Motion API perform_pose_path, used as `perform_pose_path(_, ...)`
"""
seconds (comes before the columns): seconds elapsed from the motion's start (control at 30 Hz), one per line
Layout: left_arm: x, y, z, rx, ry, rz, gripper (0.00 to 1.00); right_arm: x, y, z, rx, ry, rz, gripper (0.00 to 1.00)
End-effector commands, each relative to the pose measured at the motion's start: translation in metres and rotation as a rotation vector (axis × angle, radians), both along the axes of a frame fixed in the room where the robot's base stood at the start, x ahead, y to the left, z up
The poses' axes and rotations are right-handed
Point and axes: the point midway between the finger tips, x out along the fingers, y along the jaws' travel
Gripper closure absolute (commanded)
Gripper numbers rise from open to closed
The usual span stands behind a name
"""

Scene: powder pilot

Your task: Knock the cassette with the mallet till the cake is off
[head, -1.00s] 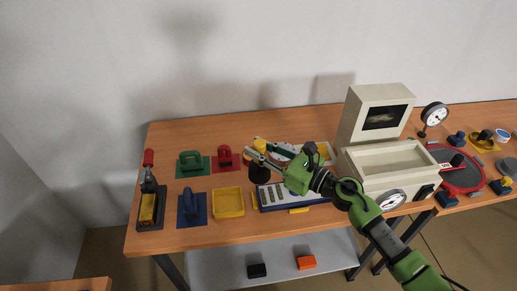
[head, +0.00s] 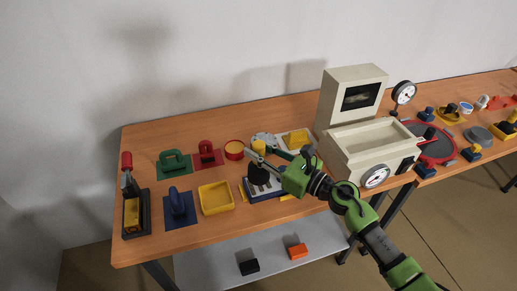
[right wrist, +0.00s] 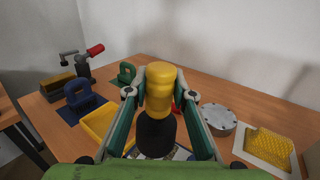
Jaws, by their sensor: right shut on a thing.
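A mallet with a yellow handle (head: 258,147) and a black head (head: 257,174) hangs upright, head down, in my right gripper (head: 268,160). In the right wrist view its yellow handle (right wrist: 160,88) stands between the two green fingers, shut on it, with the black head (right wrist: 156,135) below. The black head is over the blue and white tray (head: 282,191), partly covering it; I cannot tell whether it touches. A pale square frame with a yellow block (head: 297,137), which looks like the cassette with its cake, lies behind and right of the gripper. My left gripper is out of view.
A grey round disc (right wrist: 219,118) lies between mallet and pale frame. A yellow tray (head: 215,198), blue (head: 180,205), green (head: 174,164) and red (head: 206,153) handled pieces and a red-handled press (head: 132,205) stand left. A beige machine (head: 370,147) blocks the right.

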Motion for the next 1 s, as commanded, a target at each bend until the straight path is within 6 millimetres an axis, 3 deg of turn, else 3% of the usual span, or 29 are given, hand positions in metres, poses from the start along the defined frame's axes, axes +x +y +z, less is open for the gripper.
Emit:
perform_pose_path(0.03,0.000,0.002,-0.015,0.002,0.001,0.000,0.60,0.001,0.000,-0.012,0.001,-0.003,0.000,1.00)
perform_pose_path(0.27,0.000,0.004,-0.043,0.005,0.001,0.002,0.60,0.001,0.000,-0.039,0.002,-0.003,0.000,1.00)
perform_pose_path(0.47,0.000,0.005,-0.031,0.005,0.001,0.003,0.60,0.000,0.000,-0.026,0.002,-0.003,0.000,1.00)
perform_pose_path(0.8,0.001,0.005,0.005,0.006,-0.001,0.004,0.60,0.000,0.000,0.014,0.001,-0.005,0.000,1.00)
perform_pose_path(1.0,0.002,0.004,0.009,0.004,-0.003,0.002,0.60,0.000,0.000,0.019,0.002,-0.003,0.000,1.00)
